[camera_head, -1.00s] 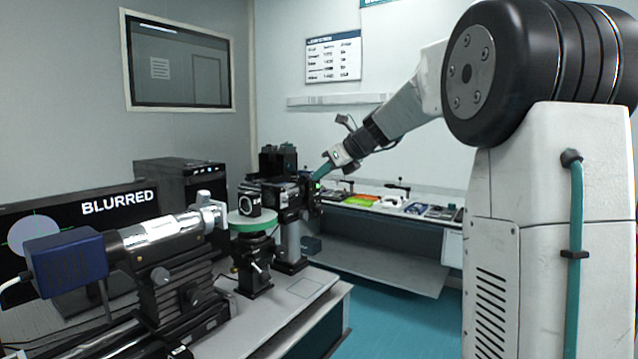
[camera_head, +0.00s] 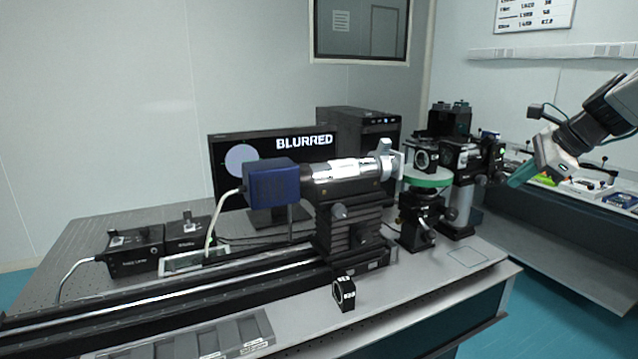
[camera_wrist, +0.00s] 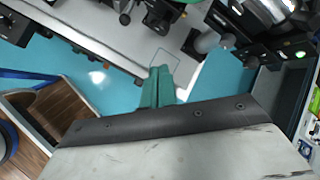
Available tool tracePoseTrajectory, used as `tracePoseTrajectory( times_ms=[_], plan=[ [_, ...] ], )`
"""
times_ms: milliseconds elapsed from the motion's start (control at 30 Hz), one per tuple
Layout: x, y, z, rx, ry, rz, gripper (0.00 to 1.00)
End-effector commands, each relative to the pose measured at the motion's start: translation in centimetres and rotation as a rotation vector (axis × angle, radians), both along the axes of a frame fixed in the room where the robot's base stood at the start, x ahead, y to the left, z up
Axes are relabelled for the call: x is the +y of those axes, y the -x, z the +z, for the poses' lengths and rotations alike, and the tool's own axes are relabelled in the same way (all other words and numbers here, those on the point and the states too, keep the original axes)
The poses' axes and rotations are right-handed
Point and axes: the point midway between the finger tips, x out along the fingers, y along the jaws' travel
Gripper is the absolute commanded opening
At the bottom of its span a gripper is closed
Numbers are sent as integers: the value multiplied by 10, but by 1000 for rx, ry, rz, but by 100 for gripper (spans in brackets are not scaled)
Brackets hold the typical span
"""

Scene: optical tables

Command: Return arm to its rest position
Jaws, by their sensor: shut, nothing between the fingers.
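My gripper (camera_head: 521,174) is at the right of the head view, at the end of my arm. Its green fingers point down and left, beside the right end of the optical table (camera_head: 464,283). In the wrist view the green fingers (camera_wrist: 158,84) are together with nothing between them. Below and beyond them the wrist view shows teal floor and the table's edge with a marked outline.
On the optical table stand a blue-backed camera tube (camera_head: 272,184), a green round stage (camera_head: 427,179) and a small black mount (camera_head: 344,293). A monitor (camera_head: 232,172) reads BLURRED. A side bench (camera_head: 570,229) stands at the right. Teal floor lies between the tables.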

Motion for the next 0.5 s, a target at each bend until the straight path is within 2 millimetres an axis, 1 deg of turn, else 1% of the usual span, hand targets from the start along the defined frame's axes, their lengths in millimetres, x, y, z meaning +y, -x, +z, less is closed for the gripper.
tracePoseTrajectory(
  times_ms=[33,67,100,167,200,267,300,333,367,400,500],
  plan=[
    [21,27,-9,7,98,153,0],
    [33,43,-16,11,159,255,0],
    [49,67,-26,17,238,398,0],
    [72,104,-39,22,347,616,0],
    [86,130,-47,23,414,763,0],
    [105,169,-59,27,503,976,0],
    [115,193,-66,26,555,1109,0],
    [122,211,-72,28,591,1204,0],
    [127,229,-77,28,624,1294,0],
    [134,251,-84,27,665,1406,0],
    [145,298,-101,29,749,1628,0]
  ],
)
